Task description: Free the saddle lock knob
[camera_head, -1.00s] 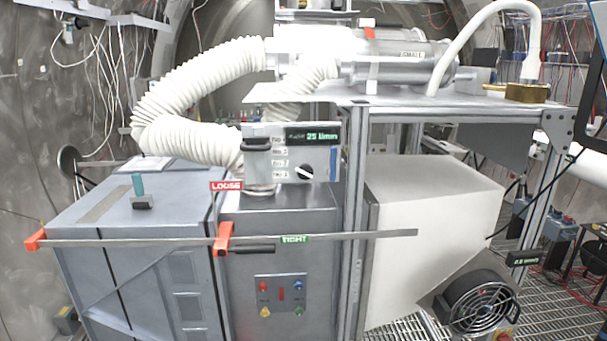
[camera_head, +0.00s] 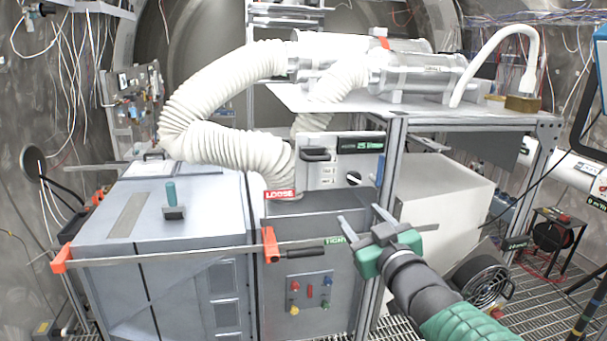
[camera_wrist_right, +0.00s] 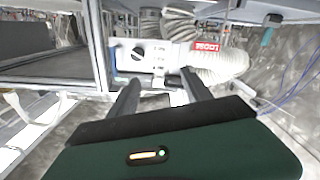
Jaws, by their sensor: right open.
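A long metal bar (camera_head: 180,256) crosses the front of the grey cabinets. It carries an orange clamp head (camera_head: 270,245) with a black handle (camera_head: 305,251) pointing right. A red LOOSE label (camera_head: 280,194) is above the clamp head, and a green TIGHT label (camera_head: 334,240) is right of it, partly covered by my gripper. Which part is the saddle lock knob I cannot tell. My right gripper (camera_head: 363,217) is open and empty, right of the handle and in front of the frame post. The right wrist view shows its parted fingers (camera_wrist_right: 160,77) and the inverted LOOSE label (camera_wrist_right: 206,47). My left gripper is out of view.
A control box (camera_head: 337,163) with a dark dial stands above the right cabinet. A white ribbed hose (camera_head: 215,95) arches over the left cabinet. The metal frame post (camera_head: 387,185) is close to my right gripper. A round fan (camera_head: 482,285) sits low at right.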

